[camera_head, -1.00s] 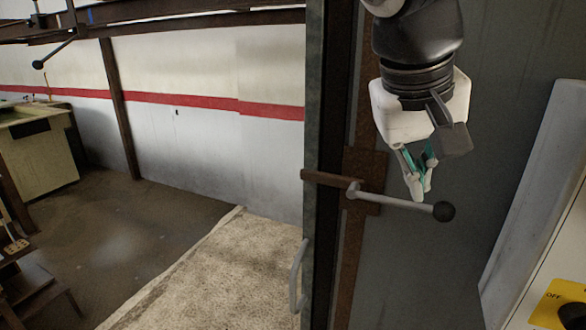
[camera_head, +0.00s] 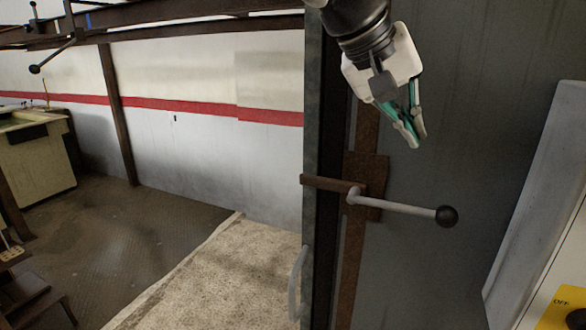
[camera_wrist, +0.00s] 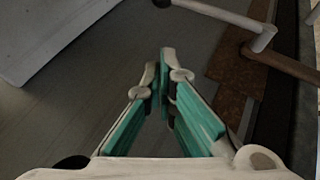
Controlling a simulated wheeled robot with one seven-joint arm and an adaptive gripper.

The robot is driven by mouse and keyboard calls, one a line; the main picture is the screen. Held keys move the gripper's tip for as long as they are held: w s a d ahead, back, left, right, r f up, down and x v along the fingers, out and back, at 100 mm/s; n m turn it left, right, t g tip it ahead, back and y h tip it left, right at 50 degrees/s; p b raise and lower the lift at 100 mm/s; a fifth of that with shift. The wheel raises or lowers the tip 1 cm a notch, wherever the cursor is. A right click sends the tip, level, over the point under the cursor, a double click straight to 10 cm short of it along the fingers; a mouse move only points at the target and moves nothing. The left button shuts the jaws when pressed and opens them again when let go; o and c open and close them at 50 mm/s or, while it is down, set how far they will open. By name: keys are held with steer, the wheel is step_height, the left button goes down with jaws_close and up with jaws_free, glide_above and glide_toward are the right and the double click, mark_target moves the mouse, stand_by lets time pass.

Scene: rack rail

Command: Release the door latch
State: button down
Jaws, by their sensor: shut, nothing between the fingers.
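The door latch (camera_head: 405,206) is a pale lever with a black ball knob at its right end. Its left end sits on a rusty plate (camera_head: 372,165), with a rusty bar (camera_head: 332,184) reaching left across the door edge. The lever lies nearly level, tilting slightly down to the right. My gripper (camera_head: 416,140) is above the lever, apart from it, fingers pointing down. It is shut and empty. In the wrist view my fingertips (camera_wrist: 168,60) are together, and the latch lever (camera_wrist: 225,14) shows at the top right beside the rusty plate (camera_wrist: 236,78).
The grey door panel (camera_head: 450,270) fills the area behind the latch. A pale handle (camera_head: 295,283) is on the door edge at lower left. A white panel with a yellow switch plate (camera_head: 566,306) stands at the right. Open floor (camera_head: 130,225) lies to the left.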

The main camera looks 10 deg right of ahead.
mark_target(430, 161)
steer(key=p+x, duration=0.1)
steer(key=x, duration=0.7)
steer(key=shift+d+f, duration=0.1)
steer(key=shift+s+d+f+p, duration=0.15)
steer(key=shift+s+f+p, duration=0.25)
steer(key=shift+s+f, duration=0.45)
steer(key=shift+s+d+f, duration=0.15)
steer(key=shift+s+f, duration=0.05)
steer(key=shift+f, duration=0.45)
steer(key=shift+w+f, duration=0.1)
